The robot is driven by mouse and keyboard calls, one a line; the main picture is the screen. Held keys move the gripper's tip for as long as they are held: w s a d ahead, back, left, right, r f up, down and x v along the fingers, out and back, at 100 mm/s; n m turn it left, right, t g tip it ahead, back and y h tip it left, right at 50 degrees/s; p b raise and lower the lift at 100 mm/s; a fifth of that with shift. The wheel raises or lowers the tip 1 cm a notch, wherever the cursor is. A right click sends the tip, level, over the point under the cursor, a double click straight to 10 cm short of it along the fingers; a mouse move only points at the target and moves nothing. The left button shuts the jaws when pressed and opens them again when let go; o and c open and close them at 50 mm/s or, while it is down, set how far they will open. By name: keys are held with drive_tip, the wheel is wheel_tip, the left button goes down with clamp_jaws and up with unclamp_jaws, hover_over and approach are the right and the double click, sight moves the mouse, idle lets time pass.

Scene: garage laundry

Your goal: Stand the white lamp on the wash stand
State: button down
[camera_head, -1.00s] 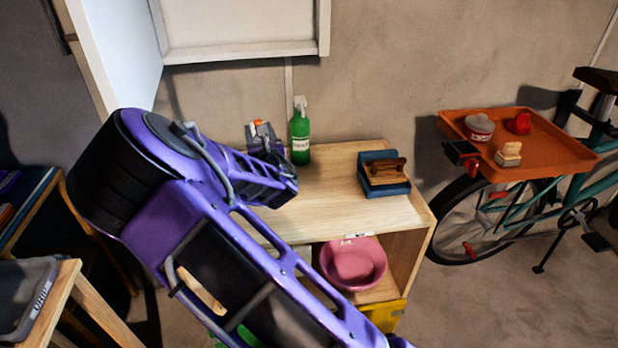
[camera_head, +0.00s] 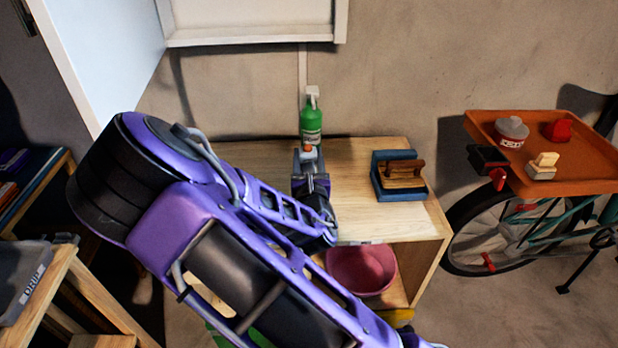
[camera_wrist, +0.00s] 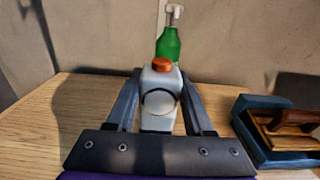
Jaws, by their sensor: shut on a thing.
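The white lamp (camera_wrist: 160,112), with an orange knob on top and a round dark-rimmed face, stands upright between the two fingers in the wrist view. My gripper (camera_wrist: 161,90) is shut on it. In the head view my gripper (camera_head: 308,160) is over the back middle of the wash stand (camera_head: 360,220), a light wooden cabinet. There the lamp is mostly hidden, with its orange knob (camera_head: 308,147) showing. The lamp's base is hidden by my gripper, so I cannot tell whether it touches the wooden top, which also shows in the wrist view (camera_wrist: 35,125).
A green spray bottle (camera_head: 311,122) stands just behind the lamp. A pink basin (camera_head: 362,270) sits on the shelf below. The left of the top looks clear.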

drive_tip(key=shift+f+b, duration=0.5)
drive_tip(key=shift+f, duration=2.15)
drive_tip(key=shift+f, duration=0.1)
drive_tip(key=shift+c, duration=1.4)
unclamp_jaws()
drive_tip(key=s, duration=0.3)
drive_tip(key=s+p, duration=0.1)
drive_tip(key=s, duration=0.6)
drive_tip(key=shift+s+r+p, duration=0.25)
drive_tip(key=shift+r+p, duration=0.1)
drive_tip(key=shift+s+f+p, duration=0.3)
drive_tip(key=shift+s+p, duration=0.2)
drive_tip(key=shift+s, duration=0.25)
